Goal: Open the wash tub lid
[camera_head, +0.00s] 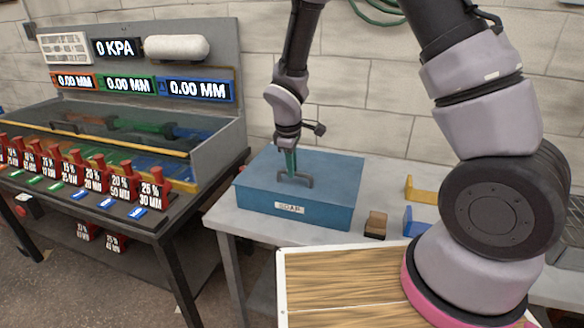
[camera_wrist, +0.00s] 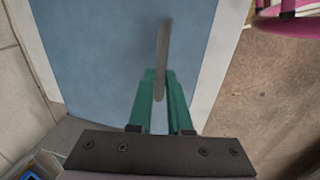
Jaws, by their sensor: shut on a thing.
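The wash tub (camera_head: 300,207) is a blue box labelled "SOAP" on a grey bench. Its flat blue lid (camera_head: 335,168) lies level on top and looks closed. A dark bar handle (camera_head: 308,180) stands on the lid. My gripper (camera_head: 291,174) reaches down from above with its green fingers at the handle. In the wrist view, the green fingers (camera_wrist: 161,88) are shut on the grey handle (camera_wrist: 164,45), with the blue lid (camera_wrist: 120,40) below.
A brown block (camera_head: 376,224), a blue piece (camera_head: 415,222) and a yellow bracket (camera_head: 421,190) lie right of the tub. A wooden-topped board (camera_head: 335,285) is in front. A rig with red weights (camera_head: 122,187) stands left. The brick wall is close behind.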

